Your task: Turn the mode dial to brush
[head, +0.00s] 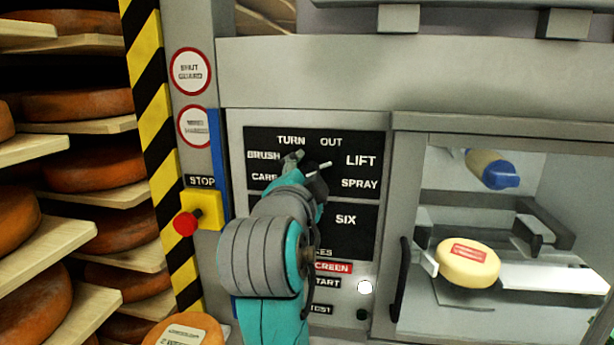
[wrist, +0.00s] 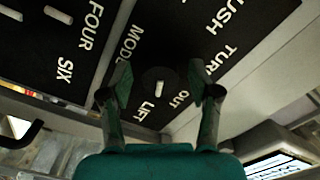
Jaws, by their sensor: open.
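The mode dial is a dark round knob with a white pointer mark, on a black label panel (head: 262,142). In the wrist view the dial (wrist: 160,88) sits between my two fingertips, its mark toward the side with LIFT and OUT; I cannot tell exactly which word it points at. In the head view my gripper (head: 307,164) covers most of the dial and the words near it. BRUSH (head: 263,155) is at the panel's upper left. My gripper also shows in the wrist view (wrist: 160,92), open, one finger either side of the dial. Contact cannot be told.
A lower black panel with SIX (head: 346,219) is partly behind my arm. A red stop button (head: 186,222) on a yellow box is at left. A door handle (head: 402,280) and a window with a cheese wheel (head: 468,268) are at right. Cheese shelves (head: 75,145) stand at far left.

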